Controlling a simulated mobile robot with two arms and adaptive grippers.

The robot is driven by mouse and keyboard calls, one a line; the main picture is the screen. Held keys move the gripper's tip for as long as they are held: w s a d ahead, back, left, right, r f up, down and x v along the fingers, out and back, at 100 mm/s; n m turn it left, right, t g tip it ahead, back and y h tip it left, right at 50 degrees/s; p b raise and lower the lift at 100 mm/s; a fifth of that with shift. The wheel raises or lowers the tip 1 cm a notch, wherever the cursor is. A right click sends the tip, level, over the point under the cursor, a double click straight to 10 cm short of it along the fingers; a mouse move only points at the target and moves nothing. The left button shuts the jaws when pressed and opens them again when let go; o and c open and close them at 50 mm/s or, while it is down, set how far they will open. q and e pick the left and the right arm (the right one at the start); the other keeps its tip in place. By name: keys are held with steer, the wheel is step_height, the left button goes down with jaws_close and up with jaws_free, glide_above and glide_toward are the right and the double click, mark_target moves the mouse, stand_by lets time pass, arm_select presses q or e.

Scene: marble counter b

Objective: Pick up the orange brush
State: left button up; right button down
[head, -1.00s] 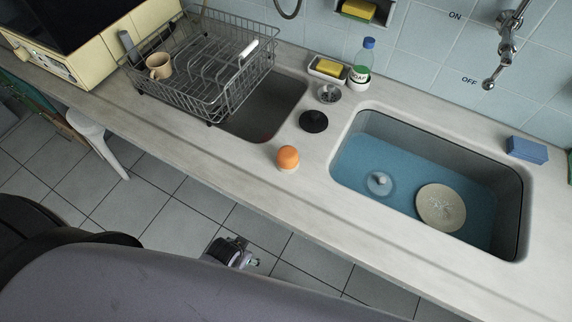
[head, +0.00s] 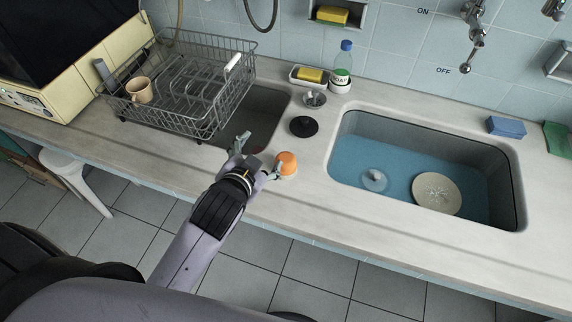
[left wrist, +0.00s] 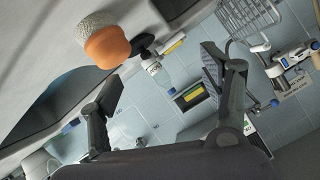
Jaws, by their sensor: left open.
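The orange brush (head: 287,163) stands on the counter between the two sinks, near the front edge. It has a round orange top; in the left wrist view the brush (left wrist: 107,46) shows a grey, rough underside, at the upper left. My left gripper (head: 259,155) is just left of the brush in the head view, fingers spread. One finger is close beside the brush; I cannot tell whether it touches. In the left wrist view the left gripper (left wrist: 162,62) has its fingers wide apart with nothing between them, and the brush lies outside the left finger. My right gripper is not in view.
A black round lid (head: 304,127) lies behind the brush. The wire dish rack (head: 190,85) with a mug stands left, partly over the empty sink (head: 262,112). The right sink (head: 345,150) holds water and a plate (head: 437,194). A soap bottle (head: 343,65) stands at the back.

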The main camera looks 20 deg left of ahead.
arm_select(q)
steer(key=w+d+r+m+t+h, duration=0.4)
steer(key=d+r+m+h, duration=0.15)
steer(key=r, duration=0.55)
steer(key=w+d+r+m+t+h, duration=0.35)
steer(key=d+r+m+t, duration=0.2)
steer(key=r, duration=0.55)
steer(key=s+d+r+m+g+h, duration=0.2)
steer(key=s+d+m+g+h, duration=0.2)
steer(key=d+m+g+h, duration=0.65)
steer(key=s+d+r+m+g+h, duration=0.1)
steer(key=s+d+m+g+h, duration=0.4)
steer(key=m, duration=1)
steer(key=m+g+y, duration=0.7)
steer(key=m+y, duration=0.1)
steer(key=y, duration=1.6)
glide_above(286, 158)
step_height(286, 158, down, 16)
steer(key=r, duration=0.1)
step_height(286, 158, down, 12)
steer(key=p, duration=0.3)
steer(key=shift+w+a, duration=0.1)
steer(key=shift+w, duration=0.05)
steer(key=shift+f+p, duration=0.4)
steer(key=shift+f, duration=0.1)
step_height(286, 158, down, 4)
steer(key=shift+r+p, duration=0.15)
steer(key=shift+p, duration=0.55)
steer(key=shift+f, duration=0.35)
